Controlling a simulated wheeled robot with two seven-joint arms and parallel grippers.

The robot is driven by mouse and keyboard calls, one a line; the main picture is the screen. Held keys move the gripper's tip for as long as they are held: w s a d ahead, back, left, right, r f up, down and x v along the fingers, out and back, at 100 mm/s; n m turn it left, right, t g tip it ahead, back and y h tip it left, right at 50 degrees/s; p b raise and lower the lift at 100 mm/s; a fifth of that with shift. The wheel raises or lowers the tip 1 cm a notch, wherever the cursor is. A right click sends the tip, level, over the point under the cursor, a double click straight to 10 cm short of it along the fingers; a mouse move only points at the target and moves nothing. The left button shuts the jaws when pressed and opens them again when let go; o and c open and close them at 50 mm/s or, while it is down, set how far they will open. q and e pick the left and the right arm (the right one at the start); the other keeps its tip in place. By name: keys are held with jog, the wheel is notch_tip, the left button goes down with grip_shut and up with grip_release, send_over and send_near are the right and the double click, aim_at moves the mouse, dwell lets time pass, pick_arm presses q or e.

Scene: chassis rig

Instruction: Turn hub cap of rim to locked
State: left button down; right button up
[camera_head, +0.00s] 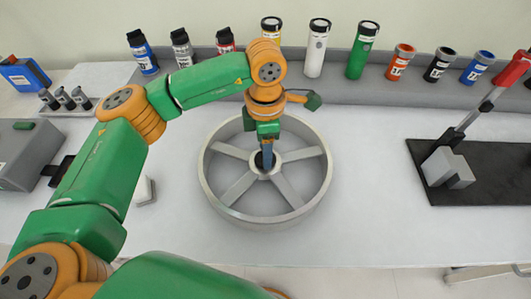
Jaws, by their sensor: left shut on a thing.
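The rim (318,187) is a large grey wheel with several spokes, lying flat in the middle of the white table. The hub cap (260,160) is a small dark piece at the rim's centre, partly hidden by my gripper. My left gripper (267,162) points straight down over the centre and is shut on the hub cap. Its fingers look blue-grey. Whether the cap stands at a locked mark is too small to tell. My right gripper is not in view.
Several labelled bottles and canisters (363,50) stand on a grey ledge along the back. A black board (490,165) with a red-handled lever press is at the right. A grey machine (30,150) is at the left. A small light block (146,190) lies left of the rim.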

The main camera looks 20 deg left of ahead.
pick_arm(q)
jog(key=shift+m+b, duration=0.55)
jog(key=shift+m, duration=0.45)
jog(key=shift+c, duration=1.4)
grip_release()
notch_tip(320, 180, up, 7)
jog(key=shift+s+r+b, duration=0.1)
jog(key=shift+r+b, duration=0.05)
jog(key=shift+b, duration=0.3)
